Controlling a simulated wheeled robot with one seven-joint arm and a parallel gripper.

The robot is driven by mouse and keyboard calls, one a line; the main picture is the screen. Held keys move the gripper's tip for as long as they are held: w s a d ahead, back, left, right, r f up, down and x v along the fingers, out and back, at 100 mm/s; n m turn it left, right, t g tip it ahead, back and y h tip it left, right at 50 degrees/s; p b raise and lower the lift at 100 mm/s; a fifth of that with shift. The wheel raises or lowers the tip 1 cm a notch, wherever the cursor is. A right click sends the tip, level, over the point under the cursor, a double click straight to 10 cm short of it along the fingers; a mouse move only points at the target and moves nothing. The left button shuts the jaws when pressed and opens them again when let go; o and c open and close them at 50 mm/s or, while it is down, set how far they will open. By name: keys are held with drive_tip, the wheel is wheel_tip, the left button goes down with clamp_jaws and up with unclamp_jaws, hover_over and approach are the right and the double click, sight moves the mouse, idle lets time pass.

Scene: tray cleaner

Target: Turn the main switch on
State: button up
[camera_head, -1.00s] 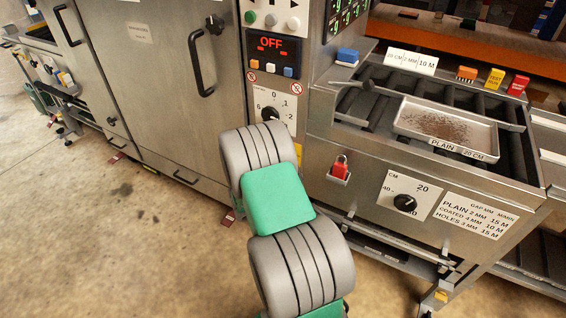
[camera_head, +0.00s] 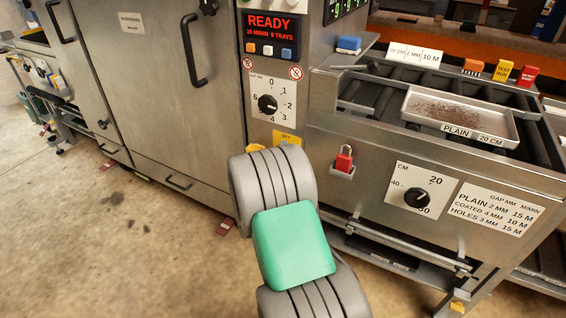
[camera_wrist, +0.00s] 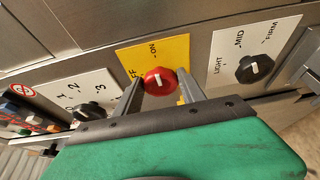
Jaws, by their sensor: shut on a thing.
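The main switch is a red round knob (camera_wrist: 156,79) with a white mark, on a yellow plate (camera_wrist: 160,50) lettered ON and OFF in the wrist view. Its mark points roughly towards ON. My gripper (camera_wrist: 160,90) has a finger on each side of the knob and is shut on it. In the head view only the top of the yellow plate (camera_head: 286,138) shows, and my grey and green arm hides the knob and the fingers. The display (camera_head: 272,34) above reads READY, with 10 M/MIN and 6 TRAYS below.
A numbered dial (camera_head: 267,104) sits above the yellow plate. A red padlock (camera_head: 344,160) hangs on the panel. A tray (camera_head: 412,122) marked PLAIN 20 CM lies on the rollers.

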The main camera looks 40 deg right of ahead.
idle(0.4)
drive_tip(key=o, duration=1.3)
drive_tip(key=b+v, duration=0.1)
drive_tip(key=v, duration=0.6)
drive_tip(key=shift+s+a, duration=0.25)
drive_tip(key=shift+s, duration=0.05)
